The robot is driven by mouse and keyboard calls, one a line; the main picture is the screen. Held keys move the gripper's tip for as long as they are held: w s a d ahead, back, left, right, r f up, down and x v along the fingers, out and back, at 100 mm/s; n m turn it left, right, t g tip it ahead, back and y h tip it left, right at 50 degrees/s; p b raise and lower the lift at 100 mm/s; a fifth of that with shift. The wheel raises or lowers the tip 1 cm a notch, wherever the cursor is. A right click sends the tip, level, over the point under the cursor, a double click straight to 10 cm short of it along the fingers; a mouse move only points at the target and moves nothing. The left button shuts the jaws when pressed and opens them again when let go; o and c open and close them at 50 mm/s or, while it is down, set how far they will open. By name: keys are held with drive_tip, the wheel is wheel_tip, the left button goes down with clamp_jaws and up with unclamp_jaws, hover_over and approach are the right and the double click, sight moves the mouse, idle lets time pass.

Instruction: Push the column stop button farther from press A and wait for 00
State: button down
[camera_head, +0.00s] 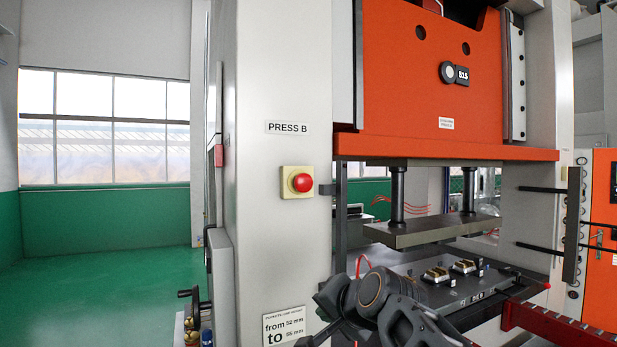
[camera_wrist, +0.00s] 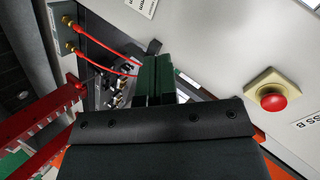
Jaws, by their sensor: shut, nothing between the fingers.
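The red stop button (camera_head: 302,182) sits on a pale yellow box on the front column (camera_head: 280,80) labelled PRESS B. It also shows in the wrist view at the right, as a red button (camera_wrist: 273,102) on its yellow base. My gripper (camera_wrist: 158,62) is shut and empty, its dark green fingers together, to the left of the button in that view and apart from it. In the head view my dark arm is low in the middle, below and right of the button; its fingertips are hard to make out. No label for press A is in view.
A red rail (camera_head: 560,328) lies at the lower right. Green floor (camera_head: 110,270) is open at left.

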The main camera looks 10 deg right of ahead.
sight(305, 184)
drive_tip(key=w+d+r+m+t+p, duration=0.1)
drive_tip(key=w+r+m+t, duration=0.1)
drive_tip(key=r, duration=0.9)
drive_tip(key=w+d+r+m+t+p, duration=0.1)
drive_tip(key=r+m+t, duration=0.3)
drive_tip(key=r, duration=0.7)
drive_tip(key=shift+w+d+m, duration=0.4)
drive_tip(key=shift+w+d, duration=0.3)
drive_tip(key=w+a+p, duration=0.1)
drive_tip(key=w+p, duration=0.1)
drive_tip(key=w, duration=0.2)
drive_tip(key=w+a+p, duration=0.1)
drive_tip(key=w+p, duration=0.1)
drive_tip(key=w, duration=0.3)
drive_tip(key=w+p, duration=0.2)
drive_tip(key=w, duration=0.2)
drive_tip(key=shift+w+a+f, duration=0.1)
drive_tip(key=shift+w+a, duration=0.25)
drive_tip(key=shift+a, duration=0.05)
drive_tip(key=shift+w, duration=0.1)
